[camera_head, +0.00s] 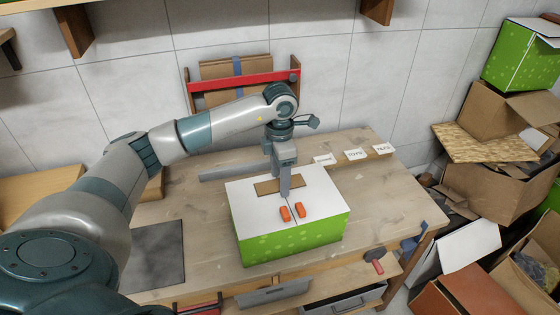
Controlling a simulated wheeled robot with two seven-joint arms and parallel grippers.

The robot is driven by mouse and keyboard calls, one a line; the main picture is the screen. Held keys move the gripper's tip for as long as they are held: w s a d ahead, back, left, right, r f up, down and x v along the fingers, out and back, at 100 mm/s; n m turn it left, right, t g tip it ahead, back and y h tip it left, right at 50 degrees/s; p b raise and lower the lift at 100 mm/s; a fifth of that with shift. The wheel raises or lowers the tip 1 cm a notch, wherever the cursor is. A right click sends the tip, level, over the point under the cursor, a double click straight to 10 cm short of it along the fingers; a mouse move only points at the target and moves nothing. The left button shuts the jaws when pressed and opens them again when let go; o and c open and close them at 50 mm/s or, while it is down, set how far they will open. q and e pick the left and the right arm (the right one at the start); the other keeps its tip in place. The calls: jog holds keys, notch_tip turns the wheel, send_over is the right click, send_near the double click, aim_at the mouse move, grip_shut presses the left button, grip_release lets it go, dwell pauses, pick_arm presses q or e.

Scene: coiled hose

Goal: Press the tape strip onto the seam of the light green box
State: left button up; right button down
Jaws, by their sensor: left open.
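The light green box (292,243) stands on the workbench, with a white top and its seam running across the top from back to front. A brown tape strip (266,187) lies on the top across the seam, toward the back. My left gripper (285,196) points down over the top, right at the strip, and hides part of the strip and seam. The gap between its fingers is hard to make out. Whether the fingertips touch the strip or box cannot be told. My right gripper is not in view.
The wooden workbench (365,206) has a dark mat (155,257) at left and small white labels (355,154) at the back right. A red-handled tool (374,258) hangs at the front edge. Cardboard boxes (490,175) pile up on the right. Bench space right of the box is clear.

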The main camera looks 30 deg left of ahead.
pick_arm(q)
jog(key=shift+w+a+r, duration=0.1)
jog(key=shift+w+r, duration=0.05)
jog(key=shift+r, duration=0.25)
notch_tip(320, 180, up, 17)
jog(key=b, duration=0.3)
jog(key=shift+f, duration=0.2)
jog(key=shift+f, duration=0.1)
dwell(0.4)
